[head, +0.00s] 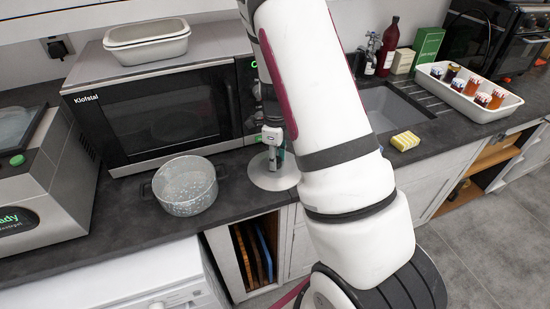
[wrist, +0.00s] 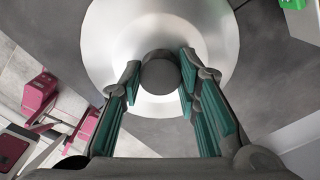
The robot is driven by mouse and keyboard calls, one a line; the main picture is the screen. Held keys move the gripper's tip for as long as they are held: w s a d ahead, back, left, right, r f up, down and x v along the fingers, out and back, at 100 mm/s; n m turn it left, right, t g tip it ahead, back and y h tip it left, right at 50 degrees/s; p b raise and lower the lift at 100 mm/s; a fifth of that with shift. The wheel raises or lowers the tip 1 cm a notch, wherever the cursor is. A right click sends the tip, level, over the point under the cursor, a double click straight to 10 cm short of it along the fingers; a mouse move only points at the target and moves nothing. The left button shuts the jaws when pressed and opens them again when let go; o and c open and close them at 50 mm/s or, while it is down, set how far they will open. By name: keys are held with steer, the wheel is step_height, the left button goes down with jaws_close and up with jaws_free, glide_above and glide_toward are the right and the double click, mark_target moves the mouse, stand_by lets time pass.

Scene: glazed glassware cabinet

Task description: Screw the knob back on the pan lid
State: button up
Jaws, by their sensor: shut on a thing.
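The pan lid (head: 263,180) is a round grey metal disc on the dark worktop in front of the microwave; it also fills the upper middle of the wrist view (wrist: 112,42). My gripper (wrist: 160,68) is above the lid's centre, with its green-padded fingers on either side of a dark round knob (wrist: 159,76). It is shut on the knob. In the head view my gripper (head: 273,152) reaches down at the lid, partly behind my arm. The knob appears over the lid's middle; whether it touches the lid or is threaded on is hidden.
A speckled pot (head: 186,187) stands just left of the lid. The microwave (head: 165,112) is close behind, with white dishes (head: 147,42) on top. Right of my arm are a sink (head: 390,108), a yellow sponge (head: 405,141) and a white tray (head: 440,91) of jars.

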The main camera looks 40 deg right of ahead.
steer(key=shift+m, duration=0.8)
steer(key=shift+f+m, duration=0.1)
steer(key=shift+m, duration=1.3)
steer(key=shift+m+b, duration=0.35)
steer(key=shift+m, duration=1.05)
steer(key=shift+m, duration=1.5)
